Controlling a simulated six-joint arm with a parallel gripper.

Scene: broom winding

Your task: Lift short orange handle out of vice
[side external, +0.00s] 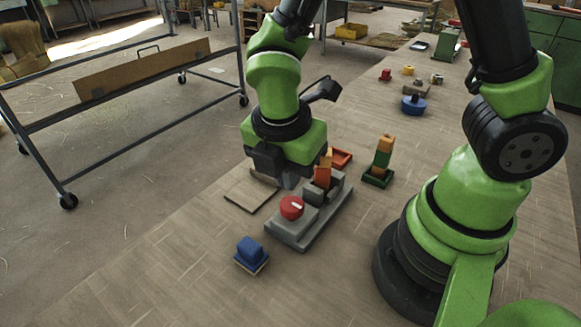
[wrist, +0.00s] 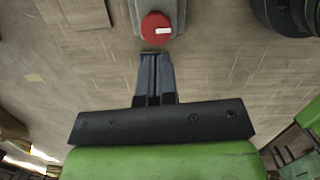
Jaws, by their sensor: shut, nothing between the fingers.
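The short orange handle (side external: 322,175) stands upright between the jaws of the grey vice (side external: 312,228) in the side view. A lighter orange-yellow piece (side external: 327,157) shows just above or behind it. The vice carries a round red knob (side external: 291,207) with a white mark, also seen in the wrist view (wrist: 153,27). My gripper (wrist: 155,54) is shut and empty, its fingertips close below the red knob in the wrist picture. In the side view it is just left of the handle, its fingertips partly hidden. The handle does not show in the wrist view.
A blue block (side external: 251,252) sits in front. A flat board (side external: 250,195) lies left. The front table surface is mostly clear.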

